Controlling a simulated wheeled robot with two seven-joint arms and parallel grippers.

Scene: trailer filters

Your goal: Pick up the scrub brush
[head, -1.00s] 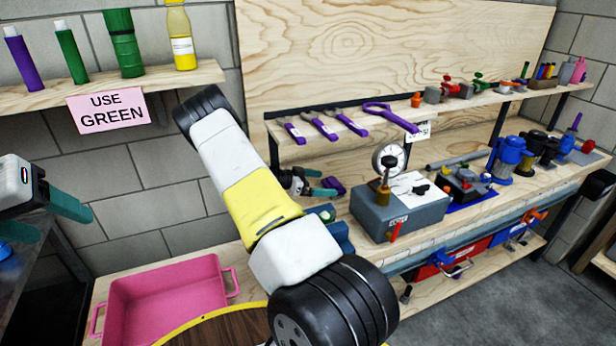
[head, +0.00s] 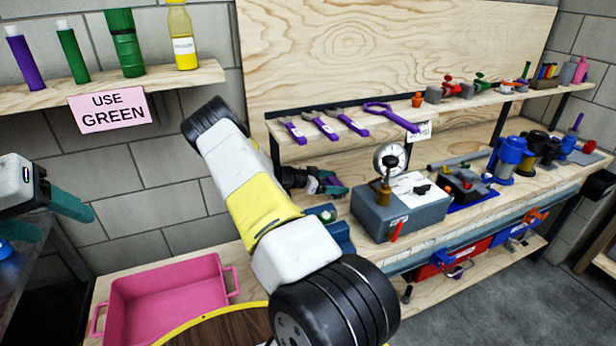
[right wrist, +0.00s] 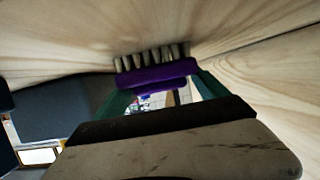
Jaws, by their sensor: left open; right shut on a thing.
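The scrub brush (right wrist: 155,74) has a purple body and a row of pale bristles. In the right wrist view it lies between the green fingers of my right gripper (right wrist: 162,88), which is shut on it. The bristles point away from the gripper, toward a pale wood surface. My left gripper (head: 62,215) is at the far left, open and empty.
A grey box with a dial gauge (head: 400,215) stands just right of the right gripper. The small shelf (head: 345,135) with purple-handled tools hangs above. A blue block (head: 338,235) sits in front. A pink tub (head: 165,290) is at lower left.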

